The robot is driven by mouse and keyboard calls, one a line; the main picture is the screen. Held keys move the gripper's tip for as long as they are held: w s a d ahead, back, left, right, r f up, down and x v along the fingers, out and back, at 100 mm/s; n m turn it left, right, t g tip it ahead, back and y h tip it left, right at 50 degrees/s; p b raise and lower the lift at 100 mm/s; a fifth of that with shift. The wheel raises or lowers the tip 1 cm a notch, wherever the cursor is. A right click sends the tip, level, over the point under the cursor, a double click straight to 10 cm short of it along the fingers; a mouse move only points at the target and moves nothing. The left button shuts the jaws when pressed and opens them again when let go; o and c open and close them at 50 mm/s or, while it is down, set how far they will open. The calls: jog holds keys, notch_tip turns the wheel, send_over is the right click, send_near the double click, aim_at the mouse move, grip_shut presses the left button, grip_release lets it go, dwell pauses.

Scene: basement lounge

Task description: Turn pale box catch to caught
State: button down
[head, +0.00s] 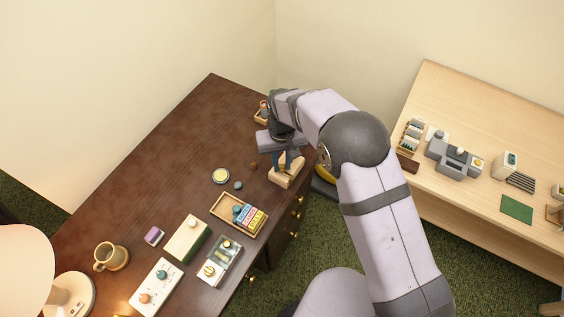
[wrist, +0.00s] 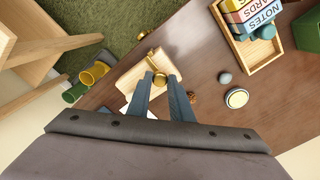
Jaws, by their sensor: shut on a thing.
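The pale box (head: 284,179) stands near the right edge of the dark desk in the head view, partly covered by my gripper (head: 283,163). In the wrist view the pale box (wrist: 132,77) lies under my fingers, with a brass catch (wrist: 152,58) on its top. My gripper (wrist: 160,82) points down at the box, its two blue-grey fingers shut on the round brass knob of the catch. The fingertips hide part of the knob, and I cannot tell exactly which position the catch is in.
A wooden tray (head: 217,209) of small coloured boxes stands nearby on the desk (head: 165,150). A pale wooden table (head: 480,110) stands to the right across a gap.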

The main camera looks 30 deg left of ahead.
aim_at(282, 167)
jog(key=c, duration=1.6)
grip_release()
jog(key=shift+r, duration=0.1)
jog(key=shift+r+b, duration=1.1)
jog(key=shift+r, duration=2.55)
